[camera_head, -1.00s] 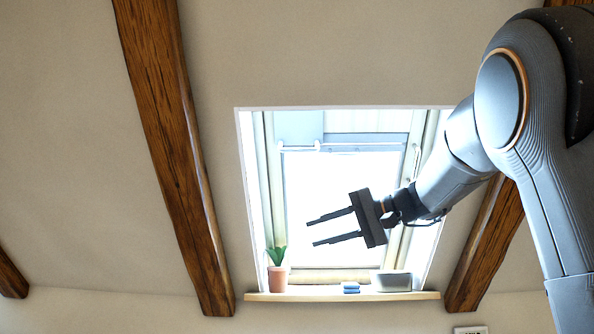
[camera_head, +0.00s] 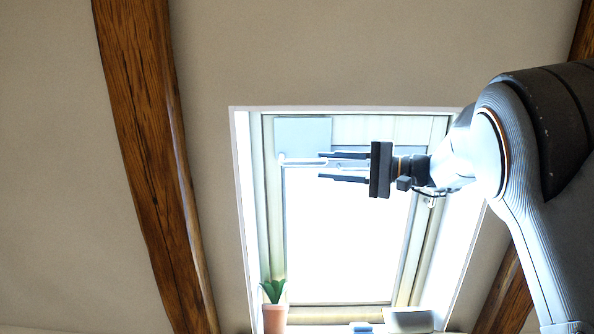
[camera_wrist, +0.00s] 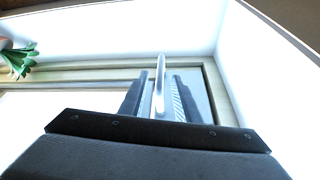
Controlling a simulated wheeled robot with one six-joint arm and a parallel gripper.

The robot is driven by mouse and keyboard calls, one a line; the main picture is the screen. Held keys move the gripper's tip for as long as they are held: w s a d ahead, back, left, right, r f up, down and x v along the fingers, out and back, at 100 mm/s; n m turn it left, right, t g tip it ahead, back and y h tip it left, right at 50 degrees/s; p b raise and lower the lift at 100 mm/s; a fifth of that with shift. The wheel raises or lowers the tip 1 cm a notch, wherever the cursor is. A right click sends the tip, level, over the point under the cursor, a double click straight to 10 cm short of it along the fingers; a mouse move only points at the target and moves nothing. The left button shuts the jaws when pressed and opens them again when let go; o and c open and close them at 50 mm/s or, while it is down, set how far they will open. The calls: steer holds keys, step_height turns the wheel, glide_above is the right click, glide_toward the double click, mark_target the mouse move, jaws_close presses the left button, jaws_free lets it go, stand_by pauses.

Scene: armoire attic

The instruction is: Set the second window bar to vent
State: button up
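A pale window bar (camera_head: 298,160) runs across the upper part of a skylight window (camera_head: 277,230). Its left end shows at the left side of the sash; its right part is hidden by my gripper. My gripper (camera_head: 322,167) is level at the bar, with one finger above it and one below. In the wrist view the bar (camera_wrist: 160,80) lies between the two fingers of my gripper (camera_wrist: 159,92), with narrow gaps showing at both sides. The fingers are open and do not visibly press on the bar. I cannot tell whether this is the second bar.
A potted plant (camera_head: 274,314), a small blue object (camera_head: 361,328) and a grey box (camera_head: 409,320) stand along the bottom of the window. Wooden beams (camera_head: 150,150) flank the recess. The window's frame edges lie close around my gripper.

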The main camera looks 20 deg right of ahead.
mark_target(308, 163)
steer(key=p+x, duration=0.3)
steer(key=x, duration=0.4)
steer(key=shift+w+a+r, duration=0.1)
steer(key=shift+w+a, duration=0.05)
steer(key=shift+a, duration=0.2)
jaws_close()
